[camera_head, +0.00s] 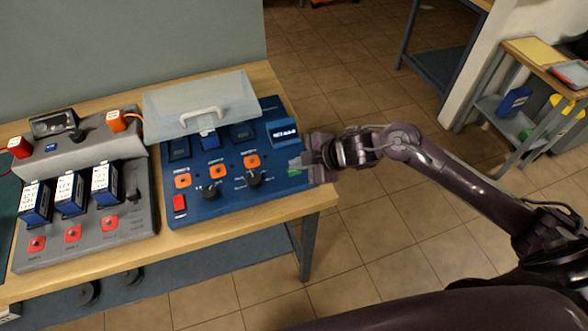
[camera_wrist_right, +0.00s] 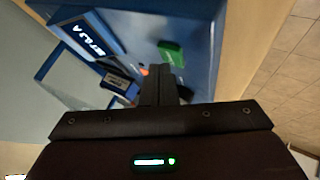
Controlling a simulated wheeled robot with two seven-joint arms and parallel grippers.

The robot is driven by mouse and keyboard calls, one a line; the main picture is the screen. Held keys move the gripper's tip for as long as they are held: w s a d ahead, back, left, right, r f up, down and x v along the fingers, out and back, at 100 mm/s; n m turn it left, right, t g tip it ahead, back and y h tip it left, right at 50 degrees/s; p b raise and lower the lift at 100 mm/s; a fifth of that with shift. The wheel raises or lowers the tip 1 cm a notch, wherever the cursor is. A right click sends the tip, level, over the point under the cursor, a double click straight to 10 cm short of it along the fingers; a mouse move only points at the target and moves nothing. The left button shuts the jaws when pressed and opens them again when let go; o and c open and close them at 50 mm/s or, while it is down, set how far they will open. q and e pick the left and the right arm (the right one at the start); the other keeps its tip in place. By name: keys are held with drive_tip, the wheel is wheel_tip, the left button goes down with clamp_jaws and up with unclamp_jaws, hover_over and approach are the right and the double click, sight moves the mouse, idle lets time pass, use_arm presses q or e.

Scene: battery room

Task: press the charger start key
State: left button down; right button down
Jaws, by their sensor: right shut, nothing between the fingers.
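The blue charger (camera_head: 225,196) stands on the wooden bench. Its green start key (camera_head: 294,173) is at the right front of its top, partly hidden by my gripper in the head view. The green key also shows in the wrist view (camera_wrist_right: 171,54), just beyond the fingertips and a little to their right. My right gripper (camera_head: 297,163) is shut and empty, reaching in from the right over the charger's right edge. Its closed fingers (camera_wrist_right: 158,72) point toward the panel. I cannot tell whether they touch it. My left gripper is not in view.
A lit display (camera_head: 284,132) stands behind the key. A pale lid with a handle (camera_head: 202,105) is at the charger's back. Black knobs, orange squares and a red switch (camera_head: 179,204) lie left of the key. A grey unit with batteries (camera_head: 115,222) stands further left.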

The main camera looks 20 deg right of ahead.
sight(298, 172)
drive_tip(key=shift+f, duration=0.4)
idle(0.4)
drive_tip(key=shift+r, duration=0.1)
drive_tip(key=shift+r+p, duration=0.65)
drive_tip(key=shift+r, duration=0.05)
wheel_tip(298, 172, up, 5)
drive_tip(key=p, duration=0.5)
drive_tip(key=shift+r, duration=0.1)
idle(0.4)
idle(0.4)
